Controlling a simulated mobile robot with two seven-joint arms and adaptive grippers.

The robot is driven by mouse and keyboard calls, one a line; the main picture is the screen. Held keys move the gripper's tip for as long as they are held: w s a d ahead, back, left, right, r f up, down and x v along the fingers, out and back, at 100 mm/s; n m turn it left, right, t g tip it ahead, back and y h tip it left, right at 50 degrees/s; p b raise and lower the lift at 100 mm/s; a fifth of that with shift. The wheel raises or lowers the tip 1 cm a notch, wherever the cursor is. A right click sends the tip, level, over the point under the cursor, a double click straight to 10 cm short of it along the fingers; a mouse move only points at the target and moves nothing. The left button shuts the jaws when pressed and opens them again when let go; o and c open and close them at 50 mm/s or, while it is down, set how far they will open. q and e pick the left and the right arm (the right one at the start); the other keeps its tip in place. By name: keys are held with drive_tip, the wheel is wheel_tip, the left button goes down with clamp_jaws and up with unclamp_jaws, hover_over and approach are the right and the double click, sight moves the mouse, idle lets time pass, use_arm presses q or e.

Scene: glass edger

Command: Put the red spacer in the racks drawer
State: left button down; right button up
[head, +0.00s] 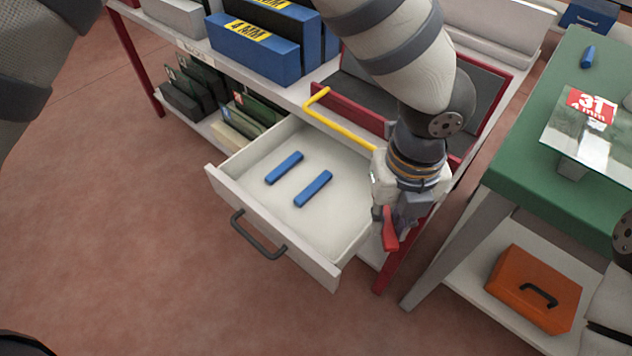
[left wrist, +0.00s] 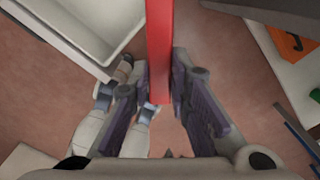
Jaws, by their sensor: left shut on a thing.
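The red spacer (head: 389,232) is a flat red bar that hangs from my left gripper (head: 398,212), which is shut on it. In the left wrist view the red spacer (left wrist: 159,45) runs up from between the fingers of my left gripper (left wrist: 158,92). The racks drawer (head: 312,262) is pulled open, white inside, with a dark handle on its front. The gripper and spacer are just right of the drawer's right side in the head view. The drawer's corner (left wrist: 104,68) shows at the upper left in the left wrist view. My right gripper is out of view.
Two blue spacers (head: 284,168) (head: 313,188) lie in the drawer, with bare floor around them. The rack shelf (head: 196,47) stands above. A yellow bar (head: 340,128) rises near the drawer's back. A green table (head: 535,125) and an orange box (head: 534,287) are at right.

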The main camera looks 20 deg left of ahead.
use_arm(q)
drive_tip(key=w+a+f, duration=0.4)
drive_tip(key=a, duration=0.3)
drive_tip(key=b, duration=0.1)
hover_over(329, 218)
drive_tip(key=f, duration=0.5)
drive_tip(key=shift+s+d, duration=0.15)
drive_tip(key=shift+d, duration=0.2)
drive_tip(key=f, duration=0.3)
drive_tip(key=shift+w+a+f, duration=0.2)
drive_tip(key=shift+a+f, duration=0.05)
drive_tip(key=shift+a, duration=0.05)
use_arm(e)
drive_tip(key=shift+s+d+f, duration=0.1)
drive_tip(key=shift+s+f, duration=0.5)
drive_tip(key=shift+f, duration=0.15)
use_arm(q)
drive_tip(key=shift+f+b, duration=0.2)
drive_tip(key=shift+b, duration=0.1)
drive_tip(key=c, duration=1.5)
unclamp_jaws()
